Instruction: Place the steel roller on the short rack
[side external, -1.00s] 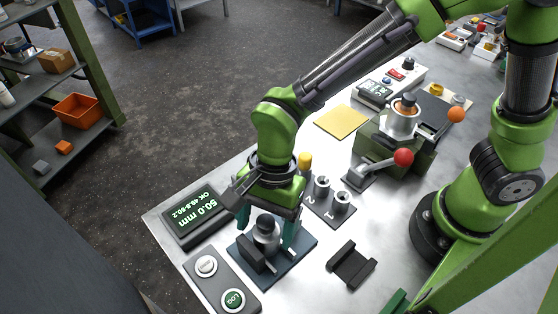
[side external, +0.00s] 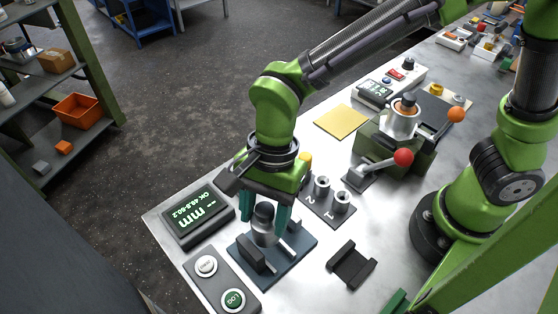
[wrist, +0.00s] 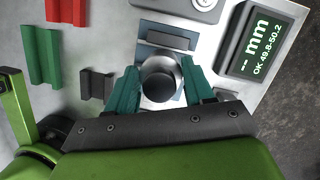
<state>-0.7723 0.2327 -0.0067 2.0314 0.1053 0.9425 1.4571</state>
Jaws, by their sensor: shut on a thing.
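The steel roller (side external: 264,232), a grey cylinder with a dark rounded top, is between the teal fingers of my gripper (side external: 265,218). My gripper is shut on it, and it is upright just above the blue gauge plate (side external: 301,243). The wrist view shows the roller (wrist: 160,76) end-on between the fingers (wrist: 161,88). A small black rack (side external: 351,266) lies to the right of the plate; it also shows in the wrist view (wrist: 96,85). A longer green rack (wrist: 40,55) and a red rack (wrist: 66,10) lie beyond it. No label tells which is the short rack.
The gauge display (side external: 198,216) reads "-- mm", OK 49.8-50.2. A button box (side external: 221,281) stands in front. A numbered stand with posts (side external: 327,206) and a red-knobbed lever device (side external: 385,160) stand behind. The table between plate and black rack is clear.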

